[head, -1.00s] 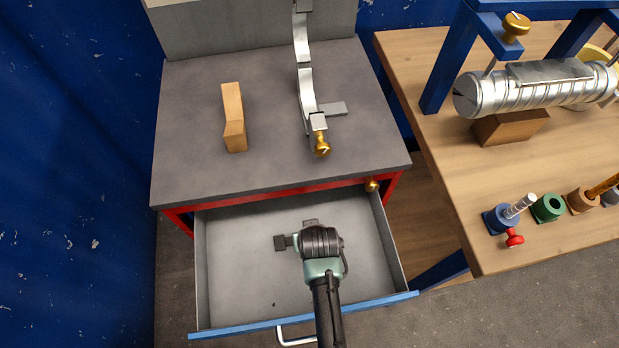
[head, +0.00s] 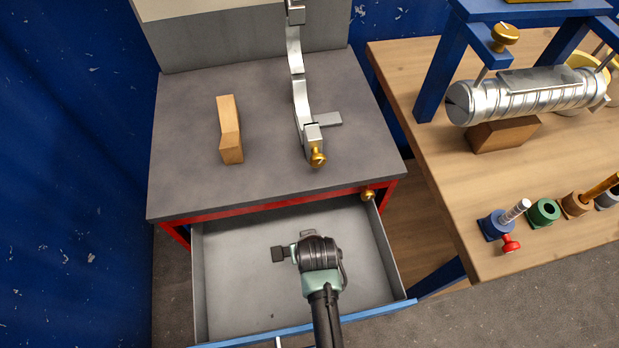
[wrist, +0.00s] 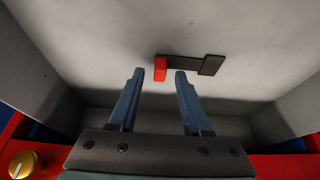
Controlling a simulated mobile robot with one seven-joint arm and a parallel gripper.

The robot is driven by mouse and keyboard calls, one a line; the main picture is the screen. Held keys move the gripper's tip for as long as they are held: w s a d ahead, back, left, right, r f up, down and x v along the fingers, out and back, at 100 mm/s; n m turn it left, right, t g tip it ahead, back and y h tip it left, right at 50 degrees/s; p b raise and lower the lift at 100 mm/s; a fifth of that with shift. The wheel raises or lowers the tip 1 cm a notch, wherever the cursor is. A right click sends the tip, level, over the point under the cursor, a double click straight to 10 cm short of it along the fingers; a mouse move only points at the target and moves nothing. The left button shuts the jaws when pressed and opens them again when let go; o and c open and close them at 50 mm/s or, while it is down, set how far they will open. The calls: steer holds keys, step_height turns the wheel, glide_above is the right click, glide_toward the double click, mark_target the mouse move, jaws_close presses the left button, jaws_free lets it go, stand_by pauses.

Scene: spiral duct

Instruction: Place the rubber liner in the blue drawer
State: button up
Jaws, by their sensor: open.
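The blue-fronted drawer (head: 345,318) is pulled out, and its grey inside shows in both views. A dark strip-like piece with a red end and a dark block, which looks like the rubber liner (wrist: 185,63), lies inside the drawer, apparently on its floor. In the head view only its dark block (head: 278,254) shows clearly, left of my gripper; my wrist hides the rest. My gripper (wrist: 160,72) points down into the drawer. Its two blue fingers are open, with the liner's red end in line with the gap between them. I cannot tell the height between fingertips and liner.
The grey cabinet top holds a wooden block (head: 230,130) and a curved metal bracket (head: 301,95) with a brass knob. The wooden bench (head: 430,150) at right carries a spiral duct (head: 530,95) and several coloured holders. Drawer walls surround my gripper.

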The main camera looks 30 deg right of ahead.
steer(key=p+v, duration=0.1)
steer(key=v, duration=0.9)
steer(key=shift+r, duration=0.4)
steer(key=shift+s, duration=0.15)
steer(key=w+r+n+t+h, duration=0.1)
steer(key=w+r+t, duration=0.2)
steer(key=w+r, duration=0.55)
steer(key=w+r+t, duration=0.4)
steer(key=w+r, duration=0.2)
steer(key=r, duration=0.5)
steer(key=w+a+r+t, duration=0.1)
steer(key=w+r+t, duration=0.1)
steer(key=r, duration=0.6)
steer(key=w+a+r+t, duration=0.2)
steer(key=r+t, duration=0.1)
steer(key=r, duration=0.6)
steer(key=s+a+r+t, duration=0.3)
steer(key=s+r, duration=0.1)
steer(key=r, duration=0.7)
steer(key=s+a+r+n+t+y, duration=0.1)
steer(key=s+a+r+t, duration=0.2)
steer(key=r, duration=0.8)
steer(key=s+a+r+n+t+y, duration=0.1)
steer(key=s+a+r+t, duration=0.2)
steer(key=r, duration=0.7)
steer(key=s+t, duration=0.2)
steer(key=s, duration=0.1)
steer(key=shift+s+r, duration=0.2)
steer(key=shift+r, duration=0.2)
steer(key=shift+f, duration=0.1)
